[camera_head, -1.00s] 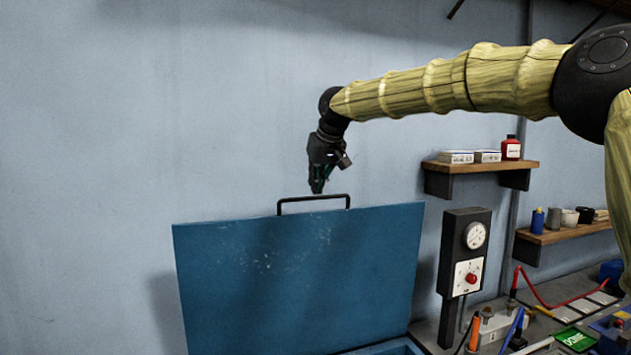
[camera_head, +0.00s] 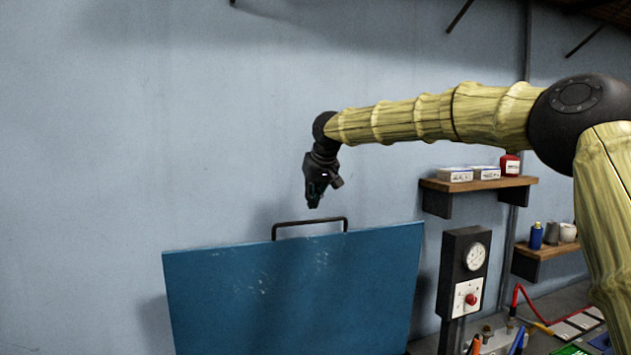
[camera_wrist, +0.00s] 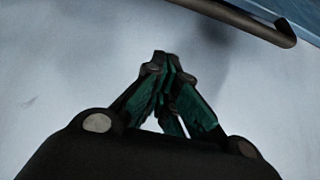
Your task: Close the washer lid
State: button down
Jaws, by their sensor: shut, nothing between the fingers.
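The blue washer lid (camera_head: 295,290) stands open and upright in the head view. A black bar handle (camera_head: 310,222) is fixed along its top edge. My gripper (camera_head: 313,206) points down just above the handle, apart from it, with its fingers together and empty. In the wrist view my gripper (camera_wrist: 162,60) shows its green-padded fingers meeting at the tips. The handle (camera_wrist: 250,20) crosses the top right there, with a strip of the blue lid (camera_wrist: 300,15) beyond it. The washer body below the lid is out of view.
A gauge box with a red knob (camera_head: 465,275) stands right of the lid. Wall shelves (camera_head: 480,187) hold boxes and a red bottle (camera_head: 510,165). A bench with tools and a red cable (camera_head: 530,297) lies at lower right. The wall left of the lid is bare.

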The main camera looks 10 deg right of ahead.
jog(key=s+p, duration=0.1)
jog(key=s+f, duration=0.1)
jog(key=s+f+p, duration=0.1)
jog(key=shift+d+f+p, duration=0.15)
jog(key=shift+d+p, duration=0.1)
jog(key=shift+p, duration=0.05)
jog(key=shift+d+f, duration=0.1)
dwell(0.5)
